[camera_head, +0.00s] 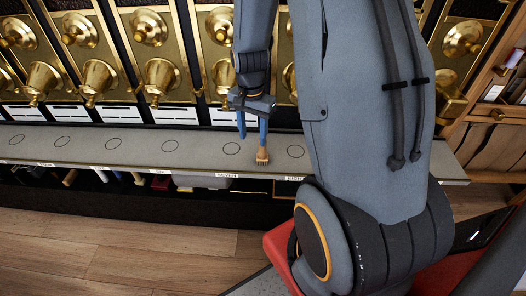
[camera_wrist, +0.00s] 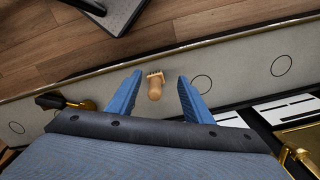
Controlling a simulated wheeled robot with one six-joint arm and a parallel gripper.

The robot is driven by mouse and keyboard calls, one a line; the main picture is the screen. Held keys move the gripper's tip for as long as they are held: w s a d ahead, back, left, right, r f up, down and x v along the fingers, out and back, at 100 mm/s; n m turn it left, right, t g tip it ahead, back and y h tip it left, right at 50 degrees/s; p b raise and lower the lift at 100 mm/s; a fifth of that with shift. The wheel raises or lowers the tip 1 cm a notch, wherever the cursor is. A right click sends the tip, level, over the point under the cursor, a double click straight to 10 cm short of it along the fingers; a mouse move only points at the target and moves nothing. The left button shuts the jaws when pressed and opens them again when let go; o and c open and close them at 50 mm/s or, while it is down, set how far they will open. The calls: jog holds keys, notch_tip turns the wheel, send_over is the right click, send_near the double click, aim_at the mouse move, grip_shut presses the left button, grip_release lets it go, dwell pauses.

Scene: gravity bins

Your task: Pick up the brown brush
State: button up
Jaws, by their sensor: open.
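The brown brush (camera_head: 262,154) stands on the grey shelf under the brass dispensers in the head view, with a row of bristles at one end. In the wrist view the brush (camera_wrist: 155,88) lies between the two blue fingers, clear of both. My gripper (camera_head: 252,130) is open and points down at the brush. Its fingers also show in the wrist view (camera_wrist: 160,90), spread on either side with gaps. The upper part of the brush is partly hidden by a finger in the head view.
The grey shelf (camera_head: 195,147) has a row of drawn circles and labels along its front edge. Brass dispensers (camera_head: 160,76) stand close behind. Several items lie beneath the shelf. Wooden shelving (camera_head: 490,125) is at the right.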

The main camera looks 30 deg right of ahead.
aim_at(263, 149)
jog(key=d+f+m, duration=0.1)
jog(key=w+d+f+m, duration=0.1)
jog(key=d+f+m+p, duration=0.1)
jog(key=d+f, duration=0.1)
jog(key=shift+w+d+m, duration=0.1)
jog(key=shift+w+m, duration=0.2)
jog(key=shift+w, duration=0.1)
jog(key=shift+w+d+f+m, duration=0.15)
jog(key=shift+d+f+m, duration=0.15)
jog(key=shift+f, duration=0.2)
jog(key=shift+w+d+f+p, duration=0.15)
jog(key=shift+f+p, duration=0.25)
jog(key=shift+f, duration=0.85)
jog(key=shift+w+f+p, duration=0.15)
jog(key=shift+f+p, duration=0.3)
jog(key=shift+f, duration=0.85)
jog(key=shift+w+d+f+p, duration=0.15)
jog(key=shift+f+p, duration=0.25)
jog(key=shift+f, duration=0.85)
grip_shut()
